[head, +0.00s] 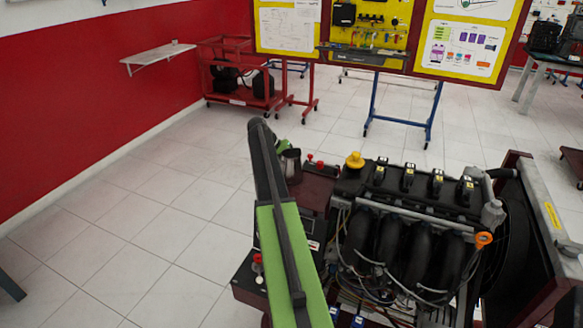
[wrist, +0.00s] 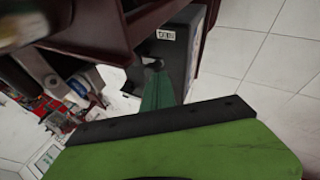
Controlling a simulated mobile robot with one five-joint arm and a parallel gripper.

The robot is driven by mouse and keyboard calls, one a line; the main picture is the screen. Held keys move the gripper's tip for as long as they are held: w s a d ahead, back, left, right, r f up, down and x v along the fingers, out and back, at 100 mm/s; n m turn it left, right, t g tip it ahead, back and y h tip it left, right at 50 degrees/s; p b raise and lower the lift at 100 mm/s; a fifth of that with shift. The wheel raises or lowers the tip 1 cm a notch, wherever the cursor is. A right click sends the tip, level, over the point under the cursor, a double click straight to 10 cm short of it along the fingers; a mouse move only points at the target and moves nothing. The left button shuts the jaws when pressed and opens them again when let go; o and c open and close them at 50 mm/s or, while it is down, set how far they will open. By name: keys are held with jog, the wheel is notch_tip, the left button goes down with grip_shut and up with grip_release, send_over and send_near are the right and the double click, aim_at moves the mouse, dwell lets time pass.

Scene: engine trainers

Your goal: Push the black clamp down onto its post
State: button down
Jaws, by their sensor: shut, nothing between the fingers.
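In the wrist view my gripper (wrist: 154,68) shows as a narrow dark-green wedge with a dark tip, its fingers together and empty. The tip is in front of a dark grey box (wrist: 180,60) with a small white label, just below a dark red frame edge. In the head view my arm reaches forward, left of the engine; my gripper is mostly hidden behind the dark forearm. I cannot make out the black clamp or its post for certain in either view. Small red knobs (head: 314,162) stand on the dark red stand just right of my forearm.
The engine trainer (head: 410,235) with black intake pipes and a yellow cap (head: 355,160) fills the right side. A control box with a red button (head: 257,260) is left of my arm. The tiled floor (head: 130,220) on the left is clear. A yellow board stands behind.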

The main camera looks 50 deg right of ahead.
jog(key=w+p+v, duration=0.1)
jog(key=p+v, duration=0.9)
jog(key=v, duration=0.2)
jog(key=shift+w, duration=0.45)
jog(key=shift+r, duration=0.1)
